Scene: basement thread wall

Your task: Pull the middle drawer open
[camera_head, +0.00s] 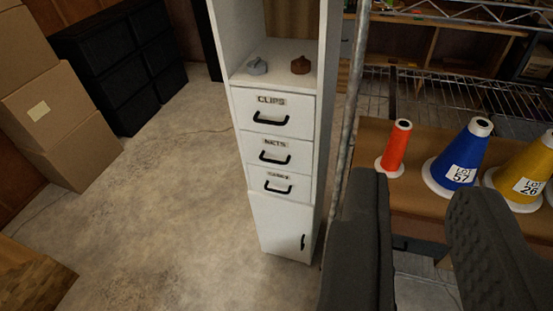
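A narrow white cabinet (238,146) stands in the middle of the view with three stacked drawers, all flush with its front. The middle drawer (297,157) carries a label that seems to read "MCKTS" and a black bar handle (275,158). The top drawer (300,112) is labelled "CLIPS". The bottom drawer (279,185) has a smaller label that I cannot read surely. My gripper (420,215) is at the lower right, its two dark fingers spread apart with nothing between them. It is well right of the drawers and not touching them.
A door (280,222) sits below the drawers. A grey metal post (349,115) rises right of the cabinet. Red (396,144), blue (462,155) and yellow (522,175) cones stand on a shelf. Boxes (62,120) and black drawers (120,65) stand left. The floor before the cabinet is clear.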

